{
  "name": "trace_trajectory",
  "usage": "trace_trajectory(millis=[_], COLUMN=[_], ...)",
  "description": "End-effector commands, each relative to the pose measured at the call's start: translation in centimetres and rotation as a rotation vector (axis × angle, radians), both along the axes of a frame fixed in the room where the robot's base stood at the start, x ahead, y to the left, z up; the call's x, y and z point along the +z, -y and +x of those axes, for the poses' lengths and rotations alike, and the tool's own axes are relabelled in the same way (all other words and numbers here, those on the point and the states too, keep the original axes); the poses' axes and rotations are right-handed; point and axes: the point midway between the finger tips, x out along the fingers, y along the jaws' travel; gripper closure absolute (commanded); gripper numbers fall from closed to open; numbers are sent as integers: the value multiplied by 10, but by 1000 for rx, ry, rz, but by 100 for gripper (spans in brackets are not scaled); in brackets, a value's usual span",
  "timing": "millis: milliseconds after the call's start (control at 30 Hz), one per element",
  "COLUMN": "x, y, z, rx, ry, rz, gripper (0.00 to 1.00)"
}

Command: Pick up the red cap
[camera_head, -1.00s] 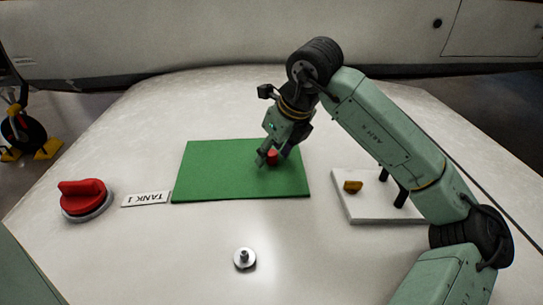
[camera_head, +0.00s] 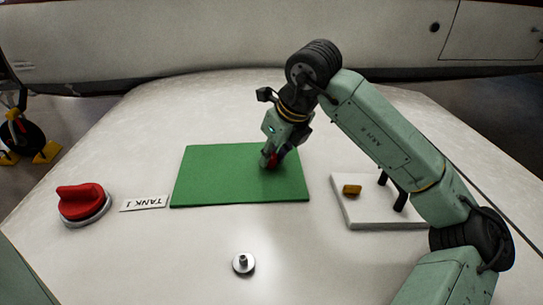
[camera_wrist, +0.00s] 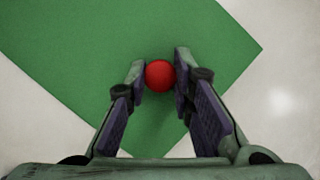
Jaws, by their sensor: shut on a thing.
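The small red cap (camera_wrist: 159,75) looks round from above in the wrist view. It sits between the two fingertips of my gripper (camera_wrist: 160,79), which is shut on it from both sides. In the head view my gripper (camera_head: 270,163) points down over the right part of the green mat (camera_head: 225,180). Only a bit of the red cap (camera_head: 273,161) shows there, as the fingers hide most of it. It is at or very near the mat surface; I cannot tell whether it touches.
A metal stud piece (camera_head: 243,262) stands in front. A white block (camera_head: 365,215) with a yellow piece (camera_head: 352,190) and black posts lies right. The mat's left is clear.

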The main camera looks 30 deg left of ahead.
Motion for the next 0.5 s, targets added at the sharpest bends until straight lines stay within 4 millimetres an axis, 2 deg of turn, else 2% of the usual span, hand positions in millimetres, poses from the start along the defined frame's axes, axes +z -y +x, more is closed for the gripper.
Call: trace_trajectory(millis=[167, 267, 500], x=[15, 32, 34], y=[0, 0, 22], z=[0, 0, -44], rx=[-1, -1, 2], ry=[3, 5, 6], rz=[0, -1, 0], gripper=[92, 92, 92])
